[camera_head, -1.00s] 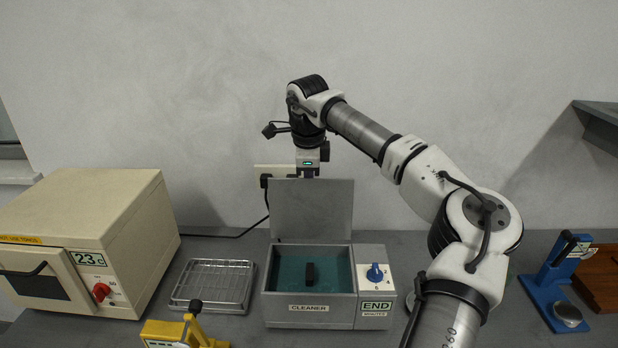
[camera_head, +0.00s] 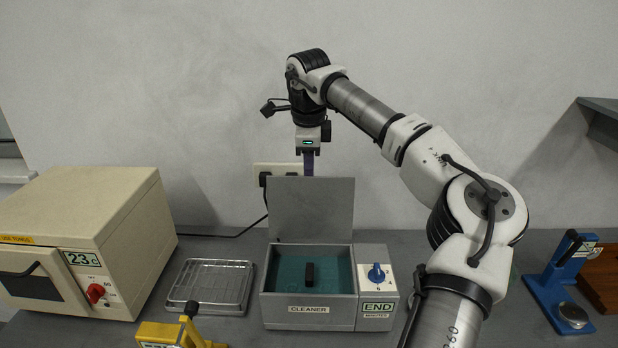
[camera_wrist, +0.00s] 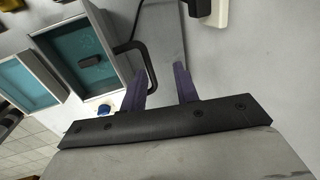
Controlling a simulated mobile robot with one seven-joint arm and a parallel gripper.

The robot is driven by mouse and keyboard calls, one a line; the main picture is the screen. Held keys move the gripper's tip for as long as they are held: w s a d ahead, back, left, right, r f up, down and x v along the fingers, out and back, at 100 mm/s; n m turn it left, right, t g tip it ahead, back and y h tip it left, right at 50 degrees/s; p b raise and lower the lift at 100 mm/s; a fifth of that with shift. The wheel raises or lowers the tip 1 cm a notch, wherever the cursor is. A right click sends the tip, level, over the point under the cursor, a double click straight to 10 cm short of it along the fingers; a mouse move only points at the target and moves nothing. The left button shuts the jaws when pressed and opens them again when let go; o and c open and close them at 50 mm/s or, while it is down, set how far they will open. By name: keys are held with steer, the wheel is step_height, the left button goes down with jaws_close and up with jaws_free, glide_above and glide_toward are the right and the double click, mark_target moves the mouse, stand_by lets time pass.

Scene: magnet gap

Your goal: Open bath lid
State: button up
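The bath (camera_head: 308,312), labelled CLEANER, is a grey box with blue-green liquid. Its grey lid (camera_head: 312,210) stands upright at the back edge, so the bath is open. A small dark block (camera_head: 310,274) is in the liquid. My gripper (camera_head: 308,170) is above and behind the lid's top edge, its tips partly hidden by the lid. The wrist view shows my gripper (camera_wrist: 160,98) with two purple fingers apart and nothing between them. A black handle (camera_wrist: 128,48) is beyond the fingers, apart from them. The bath (camera_wrist: 75,30) shows at upper left there.
A blue knob (camera_head: 376,273) is on the bath's right panel, above an END display (camera_head: 377,307). A wire rack (camera_head: 212,284) and a beige oven (camera_head: 85,235) stand left. A yellow device (camera_head: 170,335) is in front. A blue stand (camera_head: 555,285) is right. A wall socket (camera_head: 275,172) is behind the lid.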

steer(key=b+v, duration=0.1)
steer(key=v, duration=0.8)
steer(key=shift+r, duration=0.25)
steer(key=shift+s+a, duration=0.1)
